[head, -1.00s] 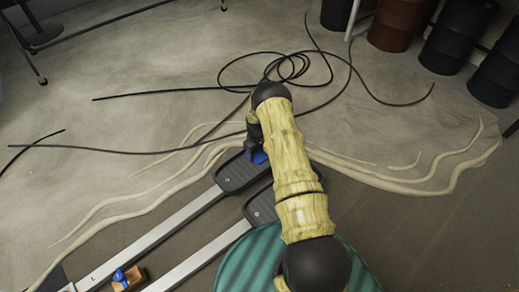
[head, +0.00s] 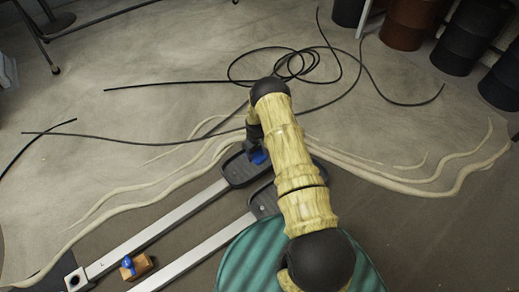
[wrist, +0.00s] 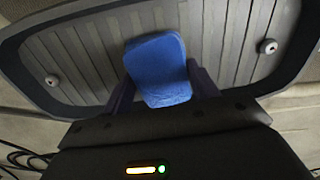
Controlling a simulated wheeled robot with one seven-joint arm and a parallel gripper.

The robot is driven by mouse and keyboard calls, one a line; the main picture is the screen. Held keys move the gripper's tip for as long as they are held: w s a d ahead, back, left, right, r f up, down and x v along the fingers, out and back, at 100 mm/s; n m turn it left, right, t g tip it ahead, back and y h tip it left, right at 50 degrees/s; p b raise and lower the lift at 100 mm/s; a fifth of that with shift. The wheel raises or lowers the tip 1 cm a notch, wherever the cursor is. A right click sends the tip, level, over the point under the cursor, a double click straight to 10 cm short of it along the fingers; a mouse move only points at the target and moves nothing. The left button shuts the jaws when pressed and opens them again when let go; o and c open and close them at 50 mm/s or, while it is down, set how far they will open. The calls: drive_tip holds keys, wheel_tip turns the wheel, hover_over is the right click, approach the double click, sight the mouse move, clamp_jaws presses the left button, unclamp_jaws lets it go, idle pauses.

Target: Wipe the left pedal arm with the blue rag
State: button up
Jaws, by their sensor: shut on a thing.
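My gripper (wrist: 160,98) is shut on the blue rag (wrist: 158,62), a small blue pad between its two dark fingers. In the wrist view the rag is over the dark grey ribbed pedal footplate (wrist: 85,52); I cannot tell whether it touches. In the head view the rag (head: 258,157) shows as a small blue patch beside my gripper, at the far end of the left pedal. The left pedal arm (head: 155,228) is a long silver bar marked "L", running from that footplate to the lower left. My arm hides part of the footplates.
A second silver pedal arm (head: 197,256) runs parallel on the right. A brown block with a blue knob (head: 138,266) sits between the bars. A green ribbed round surface (head: 245,262) is at the bottom. Black cables (head: 180,84) and pale root-like strands (head: 440,181) lie on the floor; drums (head: 468,35) stand at upper right.

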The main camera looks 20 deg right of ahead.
sight(242, 166)
drive_tip(key=shift+s+a, duration=0.2)
drive_tip(key=shift+a, duration=0.15)
drive_tip(key=shift+f, duration=0.1)
drive_tip(key=shift+s+a+p, duration=0.3)
drive_tip(key=shift+a+p, duration=0.1)
drive_tip(key=shift+a, duration=0.45)
drive_tip(key=shift+s+a+p, duration=0.25)
drive_tip(key=shift+a+p, duration=0.15)
drive_tip(key=shift+a, duration=0.4)
drive_tip(key=shift+s+a, duration=0.2)
drive_tip(key=shift+a, duration=0.35)
drive_tip(key=shift+s+a+p, duration=0.25)
drive_tip(key=shift+a, duration=0.35)
drive_tip(key=shift+s+a+p, duration=0.2)
drive_tip(key=shift+a, duration=0.35)
drive_tip(key=shift+r+p, duration=2.35)
drive_tip(key=shift+r, duration=0.65)
